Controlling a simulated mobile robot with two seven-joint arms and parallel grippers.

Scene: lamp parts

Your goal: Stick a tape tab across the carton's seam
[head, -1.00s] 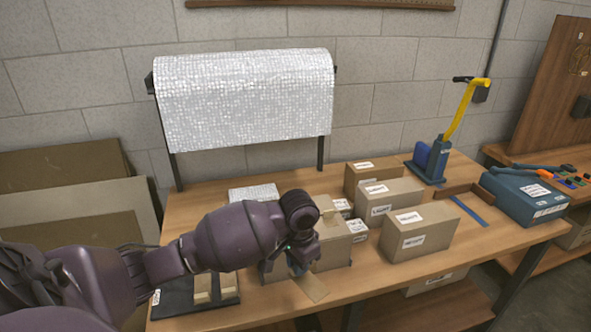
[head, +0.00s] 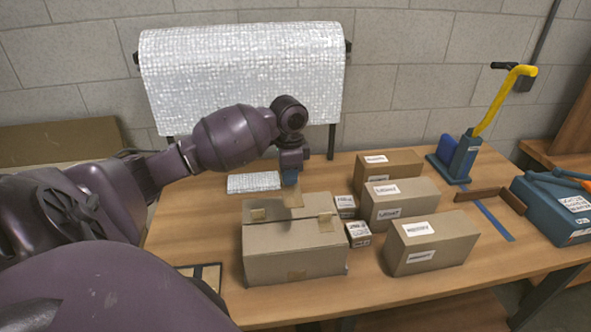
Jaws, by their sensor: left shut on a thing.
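The carton (head: 290,264) is a closed brown box at the front middle of the table, with a seam running left to right across its top. Small tan tape pieces lie at the seam's left end (head: 258,214) and right end (head: 326,222). Another tan patch shows low on its front face. My left gripper (head: 290,180) is above the carton's back edge, pointing down. It is shut on a tan tape tab (head: 293,198), which hangs over the back part of the top. I cannot tell whether the tab touches the carton. My right gripper is not in view.
Small labelled boxes (head: 358,235) stand close to the carton's right, with larger labelled boxes (head: 428,249) beyond. A bubble-wrap sheet (head: 254,182) lies behind it, below a large roll (head: 240,75). A blue tool with a yellow handle (head: 497,104) stands back right.

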